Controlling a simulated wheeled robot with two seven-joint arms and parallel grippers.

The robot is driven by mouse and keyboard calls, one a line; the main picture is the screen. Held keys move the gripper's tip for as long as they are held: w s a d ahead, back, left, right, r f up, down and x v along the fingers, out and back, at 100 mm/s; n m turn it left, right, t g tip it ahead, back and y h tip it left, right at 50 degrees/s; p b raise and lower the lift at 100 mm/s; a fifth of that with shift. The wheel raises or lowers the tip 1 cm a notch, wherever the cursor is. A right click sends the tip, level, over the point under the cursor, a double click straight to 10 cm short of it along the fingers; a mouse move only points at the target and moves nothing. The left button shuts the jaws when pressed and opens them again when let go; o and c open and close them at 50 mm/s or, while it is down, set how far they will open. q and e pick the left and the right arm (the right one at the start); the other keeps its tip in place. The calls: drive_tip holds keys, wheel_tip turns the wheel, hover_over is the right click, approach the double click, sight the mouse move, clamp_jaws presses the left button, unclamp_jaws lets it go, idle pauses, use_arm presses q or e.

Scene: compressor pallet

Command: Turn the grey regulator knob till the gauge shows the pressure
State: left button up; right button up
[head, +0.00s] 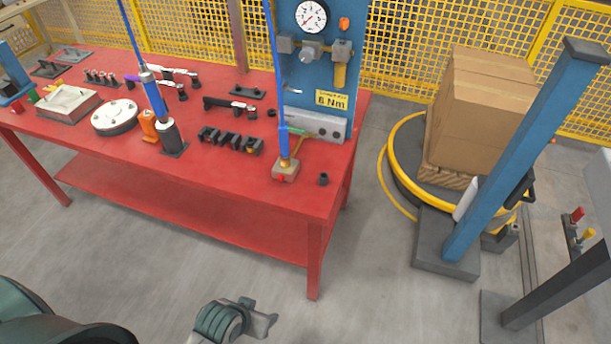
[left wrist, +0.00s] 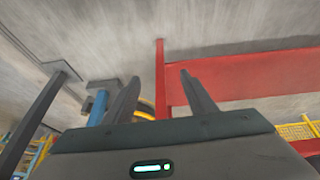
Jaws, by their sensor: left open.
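The grey regulator knob (head: 309,50) sits below the round white gauge (head: 311,17) on the blue panel (head: 350,20) at the back right of the red table. The gauge has a dark rim; its needle seems to point to the lower left, but the reading is too small to be sure. My left gripper (head: 262,321) is low in front of the table, far from the knob and touching nothing. In the left wrist view its two fingers (left wrist: 160,82) stand apart with nothing between them. My right gripper is not in view.
A blue post (head: 520,150) and boxes (head: 485,105) on a turntable stand right. The floor before the table is clear.

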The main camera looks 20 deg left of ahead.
use_arm(q)
drive_tip(key=w+r+n+t+p, duration=0.2)
drive_tip(key=w+r+n+p, duration=0.45)
drive_tip(key=r, duration=0.85)
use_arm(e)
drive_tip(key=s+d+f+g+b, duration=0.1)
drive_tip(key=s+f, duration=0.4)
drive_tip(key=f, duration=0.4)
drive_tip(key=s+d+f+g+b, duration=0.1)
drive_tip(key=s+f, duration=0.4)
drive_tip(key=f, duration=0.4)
use_arm(q)
drive_tip(key=w+a+r+n+t, duration=0.3)
drive_tip(key=w+r+n+t, duration=0.2)
drive_tip(key=w+r+n, duration=0.5)
drive_tip(key=w+a+r+n+t, duration=0.3)
drive_tip(key=w+r+n+t, duration=0.3)
drive_tip(key=w+r+n, duration=0.4)
drive_tip(key=w+r, duration=0.5)
drive_tip(key=w, duration=0.6)
drive_tip(key=shift+w+r, duration=0.2)
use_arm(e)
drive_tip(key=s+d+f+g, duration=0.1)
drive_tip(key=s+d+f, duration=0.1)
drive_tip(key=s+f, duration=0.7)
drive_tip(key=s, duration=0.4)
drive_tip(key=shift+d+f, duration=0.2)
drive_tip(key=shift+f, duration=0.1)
use_arm(q)
drive_tip(key=shift+w, duration=0.1)
